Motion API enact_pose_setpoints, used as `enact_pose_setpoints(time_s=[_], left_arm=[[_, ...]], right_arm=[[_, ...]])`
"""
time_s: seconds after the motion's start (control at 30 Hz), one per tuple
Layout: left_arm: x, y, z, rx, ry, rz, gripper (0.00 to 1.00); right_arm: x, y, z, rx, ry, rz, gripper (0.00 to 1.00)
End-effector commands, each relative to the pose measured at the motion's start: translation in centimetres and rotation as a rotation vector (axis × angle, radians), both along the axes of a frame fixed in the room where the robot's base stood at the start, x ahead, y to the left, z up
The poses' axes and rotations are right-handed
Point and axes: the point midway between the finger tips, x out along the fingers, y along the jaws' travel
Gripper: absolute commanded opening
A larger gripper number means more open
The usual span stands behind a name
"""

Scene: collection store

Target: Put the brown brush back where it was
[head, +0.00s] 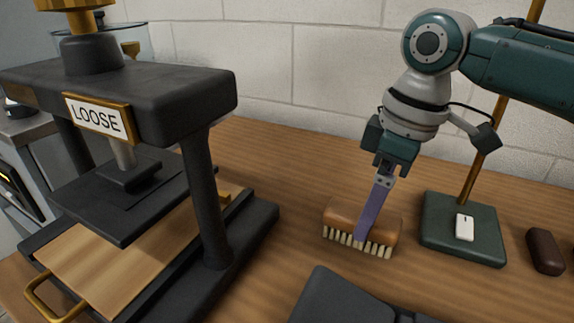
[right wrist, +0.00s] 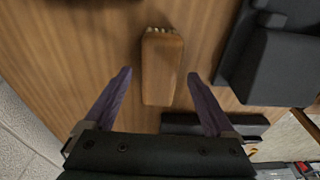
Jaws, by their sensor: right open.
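The brown brush (head: 345,217), a wooden block with pale bristles, sits bristles down on the wooden table, right of the black press. It also shows in the right wrist view (right wrist: 160,70). My right gripper (head: 363,238) points down at the brush. In the head view one purple finger crosses in front of the brush's near side. In the right wrist view the open fingers stand on either side of it, with gaps, not gripping it. My left gripper is not in view.
The press (head: 208,185) with a "LOOSE" sign holds a wooden board (head: 120,250). A green base (head: 462,243) with a brass post and a white piece (head: 465,228) stands right of the brush. A dark brown object (head: 545,250) lies further right. A dark grey thing (head: 340,297) is in front.

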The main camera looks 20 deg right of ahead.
Motion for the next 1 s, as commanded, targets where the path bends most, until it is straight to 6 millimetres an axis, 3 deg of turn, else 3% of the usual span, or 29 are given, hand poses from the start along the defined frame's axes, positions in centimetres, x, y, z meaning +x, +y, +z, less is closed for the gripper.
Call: enact_pose_setpoints(time_s=[0.03, 0.2, 0.4, 1.0], left_arm=[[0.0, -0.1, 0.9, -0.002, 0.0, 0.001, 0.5], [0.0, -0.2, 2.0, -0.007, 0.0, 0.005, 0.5], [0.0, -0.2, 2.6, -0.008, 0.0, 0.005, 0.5], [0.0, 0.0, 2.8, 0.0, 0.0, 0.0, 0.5]], right_arm=[[0.0, -0.2, 1.7, -0.001, -0.004, 0.001, 0.9], [-0.4, -0.6, 5.5, -0.001, -0.005, -0.001, 0.9], [-0.8, -0.8, 8.2, 0.0, -0.001, 0.0, 0.9], [-1.0, -0.8, 8.9, 0.001, 0.0, 0.0, 0.9]])
